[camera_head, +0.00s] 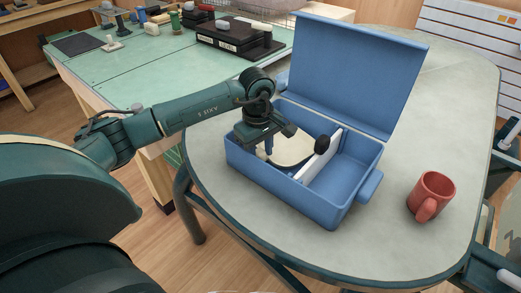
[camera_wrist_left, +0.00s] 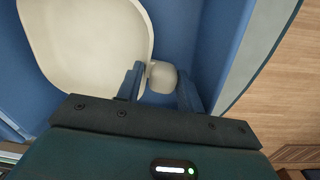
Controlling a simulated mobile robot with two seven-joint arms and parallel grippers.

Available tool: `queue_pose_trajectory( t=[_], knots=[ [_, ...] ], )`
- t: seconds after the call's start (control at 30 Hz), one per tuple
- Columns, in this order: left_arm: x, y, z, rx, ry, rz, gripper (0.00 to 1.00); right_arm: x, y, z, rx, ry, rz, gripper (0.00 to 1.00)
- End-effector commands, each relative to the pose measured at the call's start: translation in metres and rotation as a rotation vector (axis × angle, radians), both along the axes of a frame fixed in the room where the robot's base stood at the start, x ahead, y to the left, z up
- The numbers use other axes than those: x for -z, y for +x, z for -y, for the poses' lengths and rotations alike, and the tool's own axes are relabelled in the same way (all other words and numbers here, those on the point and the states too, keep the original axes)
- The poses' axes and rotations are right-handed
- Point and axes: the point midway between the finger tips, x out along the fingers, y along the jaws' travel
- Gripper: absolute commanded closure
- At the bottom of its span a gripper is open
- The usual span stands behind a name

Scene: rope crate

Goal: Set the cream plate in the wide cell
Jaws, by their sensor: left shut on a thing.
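The blue crate (camera_head: 285,192) stands on the round-ended table with its lid (camera_head: 355,72) open. A white divider (camera_head: 320,165) splits it into a left cell, which looks the wider, and a right cell. The cream plate (camera_head: 292,148) is in the left cell; I cannot tell whether it touches the floor. My left gripper (camera_head: 266,150) is over the left cell. In the left wrist view, the gripper (camera_wrist_left: 160,88) is shut on a small cream tab at the edge of the plate (camera_wrist_left: 85,45). My right gripper is out of view.
A red mug (camera_head: 431,195) stands on the table to the right of the crate. A green workbench (camera_head: 140,75) with tools and a black tray (camera_head: 235,40) is behind. The right cell looks empty.

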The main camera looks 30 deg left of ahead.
Motion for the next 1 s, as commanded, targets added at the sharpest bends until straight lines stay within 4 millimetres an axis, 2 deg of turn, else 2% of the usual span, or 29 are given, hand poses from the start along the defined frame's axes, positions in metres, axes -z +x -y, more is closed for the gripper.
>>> queue_pose_trajectory(
  t=[0.07, 0.1, 0.37, 1.0],
  knots=[
    [0.0014, 0.0004, -0.0002, -0.001, 0.000, 0.001, 0.95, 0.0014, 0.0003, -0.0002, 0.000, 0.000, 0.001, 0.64],
    [0.0007, 0.0004, -0.0002, -0.001, -0.001, 0.002, 0.60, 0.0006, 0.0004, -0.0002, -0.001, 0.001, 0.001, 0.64],
    [0.0009, -0.0002, -0.0003, 0.000, 0.000, -0.001, 0.39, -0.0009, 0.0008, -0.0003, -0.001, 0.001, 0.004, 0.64],
    [0.0037, -0.0030, -0.0013, 0.001, 0.004, -0.012, 0.37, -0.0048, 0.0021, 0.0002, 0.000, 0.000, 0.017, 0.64]
  ],
)
